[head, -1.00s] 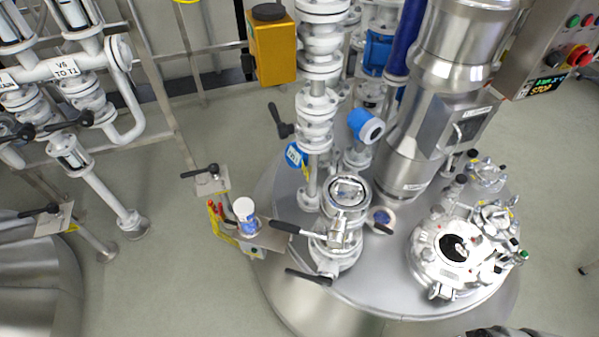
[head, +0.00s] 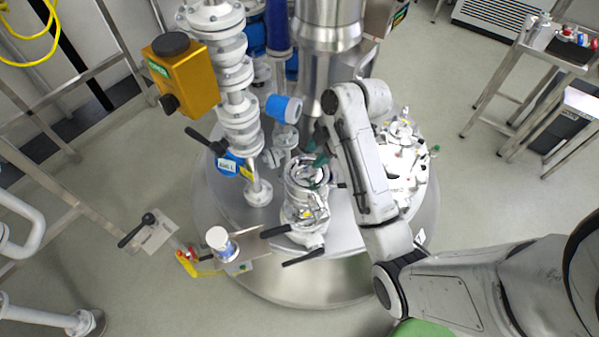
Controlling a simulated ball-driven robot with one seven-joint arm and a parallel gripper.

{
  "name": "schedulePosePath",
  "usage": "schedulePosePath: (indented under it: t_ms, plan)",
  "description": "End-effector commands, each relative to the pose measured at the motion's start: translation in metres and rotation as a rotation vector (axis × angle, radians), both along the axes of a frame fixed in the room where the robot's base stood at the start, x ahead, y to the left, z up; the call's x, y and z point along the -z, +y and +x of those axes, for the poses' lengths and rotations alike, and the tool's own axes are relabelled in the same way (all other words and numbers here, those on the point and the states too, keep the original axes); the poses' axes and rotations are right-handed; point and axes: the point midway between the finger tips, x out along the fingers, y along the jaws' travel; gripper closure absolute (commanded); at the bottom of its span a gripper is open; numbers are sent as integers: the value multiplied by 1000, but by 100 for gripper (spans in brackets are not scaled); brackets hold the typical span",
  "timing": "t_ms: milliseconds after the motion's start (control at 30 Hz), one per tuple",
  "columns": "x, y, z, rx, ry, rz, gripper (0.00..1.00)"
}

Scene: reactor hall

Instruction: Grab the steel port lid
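A round steel port (head: 304,208) rises from the front of the reactor top, with black-handled levers at its base. Its round steel lid (head: 294,172) seems to sit at its upper end, partly covered by my gripper. My gripper (head: 318,166) reaches down over this port from the upper right, with dark and green parts at the rim. The fingertips are small and overlap the port, so I cannot tell whether they are open or shut, or touch the lid.
A tall steel column (head: 328,40) and white flanged pipework (head: 238,110) stand close behind the port. A yellow box (head: 181,77) is at the upper left. A white-capped jar (head: 221,244) stands on a small shelf at left. A second fitting cluster (head: 402,150) lies right of my arm.

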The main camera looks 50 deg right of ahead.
Motion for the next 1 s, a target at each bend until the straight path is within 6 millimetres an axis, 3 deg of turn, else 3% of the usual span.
schedulePosePath:
  t_ms: [267, 600, 867, 1000]
  plan:
    - [19, 4, 8, 1, 1, 1, 61]
    - [59, 11, 23, 1, 2, 0, 61]
    - [63, 11, 24, 1, 0, -1, 61]
    - [63, 11, 24, 1, 0, -1, 71]
